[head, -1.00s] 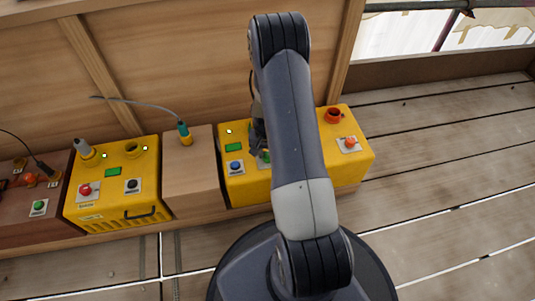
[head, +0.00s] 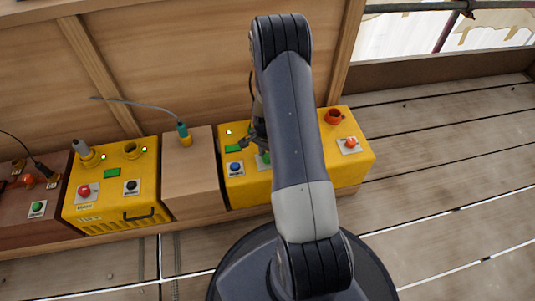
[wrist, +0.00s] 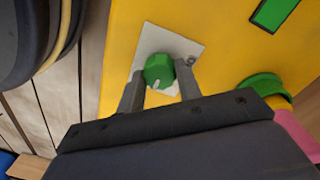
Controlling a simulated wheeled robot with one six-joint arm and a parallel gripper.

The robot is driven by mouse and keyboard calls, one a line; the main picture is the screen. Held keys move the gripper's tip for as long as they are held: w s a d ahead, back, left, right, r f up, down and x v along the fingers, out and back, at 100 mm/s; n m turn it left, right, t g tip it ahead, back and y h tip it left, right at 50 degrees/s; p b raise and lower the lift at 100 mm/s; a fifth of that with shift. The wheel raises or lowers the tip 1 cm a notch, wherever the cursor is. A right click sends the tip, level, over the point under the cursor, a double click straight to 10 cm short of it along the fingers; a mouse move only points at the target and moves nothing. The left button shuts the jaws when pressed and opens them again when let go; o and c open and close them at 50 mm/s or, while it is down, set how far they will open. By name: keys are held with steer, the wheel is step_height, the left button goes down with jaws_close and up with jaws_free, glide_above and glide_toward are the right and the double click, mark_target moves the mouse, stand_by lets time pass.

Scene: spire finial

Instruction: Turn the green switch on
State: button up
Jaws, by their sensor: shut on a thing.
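The green switch is a round green knob (wrist: 158,71) with a pale pointer mark, on a white plate (wrist: 150,42) on a yellow box. In the wrist view my gripper (wrist: 160,70) has one finger on each side of the knob and is shut on it. The pointer mark faces toward the bottom of the wrist view. In the head view the green switch (head: 262,159) shows only in part, on the right yellow box (head: 235,193); my arm hides the rest and most of my gripper.
The same box carries a blue button (head: 235,167), a green panel (head: 233,149), an orange-red knob (head: 351,142) and a red-orange round socket (head: 333,116). A wooden block (head: 190,190) separates it from another yellow box (head: 120,217). Plank floor to the right is clear.

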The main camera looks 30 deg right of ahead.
mark_target(266, 155)
stand_by(0.3)
steer(key=o, duration=1)
steer(key=r+p, duration=0.1)
steer(key=r, duration=0.2)
steer(key=r+p, duration=0.1)
steer(key=r, duration=0.3)
steer(key=r+p, duration=0.2)
steer(key=r, duration=0.2)
steer(key=shift+w+a, duration=0.1)
steer(key=shift+w, duration=0.15)
steer(key=shift+f, duration=0.15)
steer(key=f+b, duration=0.1)
steer(key=f, duration=0.2)
steer(key=f+b, duration=0.1)
steer(key=f, duration=0.3)
steer(key=f+b, duration=0.2)
steer(key=f, duration=0.2)
steer(key=shift+s, duration=0.25)
steer(key=shift+r, duration=0.15)
